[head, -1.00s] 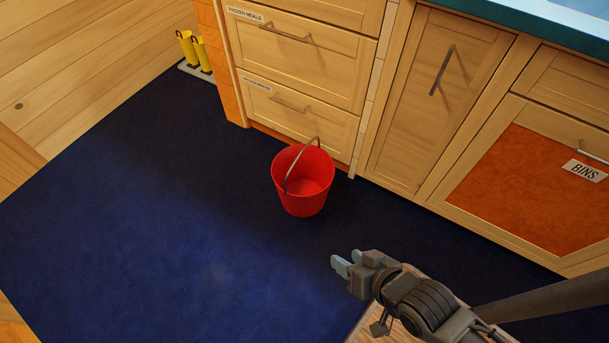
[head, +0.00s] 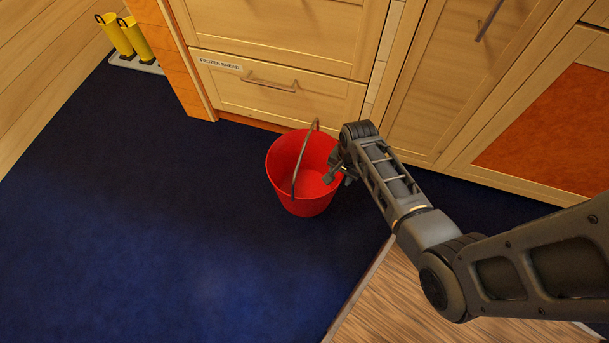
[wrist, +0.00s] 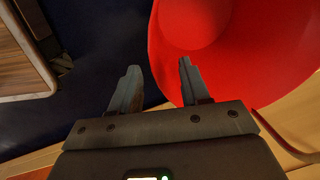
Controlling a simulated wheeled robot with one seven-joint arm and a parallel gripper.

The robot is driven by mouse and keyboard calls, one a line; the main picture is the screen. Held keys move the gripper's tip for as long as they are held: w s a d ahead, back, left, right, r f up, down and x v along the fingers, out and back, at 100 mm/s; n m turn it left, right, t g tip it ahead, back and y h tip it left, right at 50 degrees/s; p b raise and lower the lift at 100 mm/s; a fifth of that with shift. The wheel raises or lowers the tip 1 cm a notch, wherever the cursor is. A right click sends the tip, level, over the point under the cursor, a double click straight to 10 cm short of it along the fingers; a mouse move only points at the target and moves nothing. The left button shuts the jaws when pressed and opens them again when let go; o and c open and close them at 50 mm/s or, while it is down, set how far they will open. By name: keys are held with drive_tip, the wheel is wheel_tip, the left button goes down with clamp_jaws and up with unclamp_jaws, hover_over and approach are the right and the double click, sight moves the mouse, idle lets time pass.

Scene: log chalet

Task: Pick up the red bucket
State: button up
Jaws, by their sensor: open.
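The red bucket (head: 303,203) stands upright on the dark blue floor in front of the drawers. Its thin grey handle (head: 304,152) arches above the opening. My gripper (head: 332,178) is at the bucket's right rim in the head view, its fingertips partly hidden by my arm. In the wrist view my gripper (wrist: 159,66) is open with nothing clamped. There the right finger overlaps the red bucket (wrist: 260,50), and the left finger is over the blue floor outside it. The bucket's edge passes between the fingers; contact cannot be told.
Wooden drawers (head: 300,100) stand close behind the bucket, with more cabinets (head: 440,90) to the right. Yellow boots (head: 128,38) stand on a tray at the upper left. A wood-grained surface (head: 410,295) is at the lower right. The blue floor (head: 150,230) left of the bucket is clear.

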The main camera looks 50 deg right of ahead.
drive_tip(key=f+b, duration=0.1)
drive_tip(key=f, duration=0.1)
drive_tip(key=f+b, duration=0.1)
drive_tip(key=f, duration=0.1)
drive_tip(key=f+b, duration=0.1)
drive_tip(key=f, duration=0.1)
drive_tip(key=shift+w+d+f+b, duration=0.1)
drive_tip(key=shift+w+f+b, duration=0.2)
drive_tip(key=shift+c, duration=0.2)
clamp_jaws()
idle(1.0)
